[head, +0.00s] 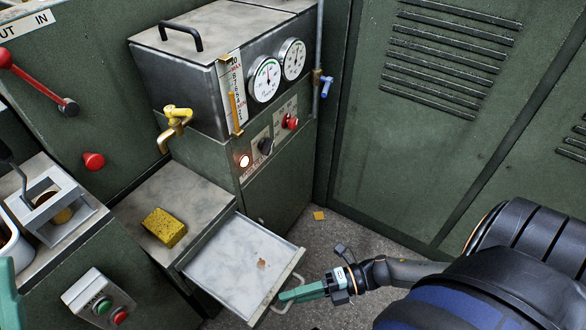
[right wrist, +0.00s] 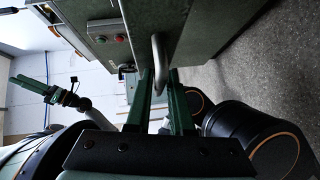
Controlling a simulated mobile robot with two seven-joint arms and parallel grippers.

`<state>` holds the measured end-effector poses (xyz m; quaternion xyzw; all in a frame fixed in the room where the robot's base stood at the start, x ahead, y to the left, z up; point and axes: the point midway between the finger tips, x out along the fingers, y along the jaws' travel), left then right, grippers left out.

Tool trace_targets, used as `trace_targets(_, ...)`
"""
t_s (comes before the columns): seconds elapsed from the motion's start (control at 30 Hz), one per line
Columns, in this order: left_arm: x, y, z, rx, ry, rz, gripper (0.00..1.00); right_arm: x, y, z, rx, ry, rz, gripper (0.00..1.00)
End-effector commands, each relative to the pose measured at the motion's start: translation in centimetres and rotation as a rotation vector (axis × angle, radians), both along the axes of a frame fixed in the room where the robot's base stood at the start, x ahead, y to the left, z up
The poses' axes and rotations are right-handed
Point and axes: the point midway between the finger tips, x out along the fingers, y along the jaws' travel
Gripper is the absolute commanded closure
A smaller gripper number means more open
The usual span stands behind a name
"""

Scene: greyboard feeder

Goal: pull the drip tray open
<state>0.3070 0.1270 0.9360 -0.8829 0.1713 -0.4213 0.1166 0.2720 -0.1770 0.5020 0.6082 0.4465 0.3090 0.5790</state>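The drip tray (head: 238,262) is a pale, shallow metal tray with a small brown mark in it. It stands pulled out from the green cabinet below the worktop. Its bar handle (head: 287,280) is at its front edge and also shows in the right wrist view (right wrist: 159,62). My right gripper (head: 287,295) is at this handle. In the right wrist view the handle bar lies between its two green fingers, which look closed on it. Part of my left gripper (head: 8,295) shows at the left edge. It shows small in the right wrist view (right wrist: 30,87); its finger gap is unclear.
A yellow sponge (head: 164,228) lies on the worktop beside the tray. A button box (head: 103,303) stands left of the tray. A green locker (head: 420,120) stands behind at the right. Grey floor with a small yellow scrap (head: 319,215) lies between.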

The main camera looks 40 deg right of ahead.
Motion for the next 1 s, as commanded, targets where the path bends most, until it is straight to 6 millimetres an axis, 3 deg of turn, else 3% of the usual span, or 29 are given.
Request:
trace_targets(0.17,0.0,-0.1,0.3,0.005,-0.004,-0.002,0.5,-0.2,-0.9,0.4,0.002,-0.004,-0.002,0.74)
trace_targets(0.47,0.0,-0.1,0.8,0.012,-0.003,0.001,0.5,-2.9,-6.5,1.1,-0.003,0.002,-0.002,0.74)
trace_targets(0.7,1.3,0.1,-0.6,0.014,0.07,0.018,0.5,-4.6,-10.2,1.6,-0.002,0.002,-0.001,0.74)
trace_targets(1.0,1.7,0.3,-1.2,0.005,0.099,0.027,0.5,-5.2,-11.3,1.8,0.0,0.0,0.0,0.74)
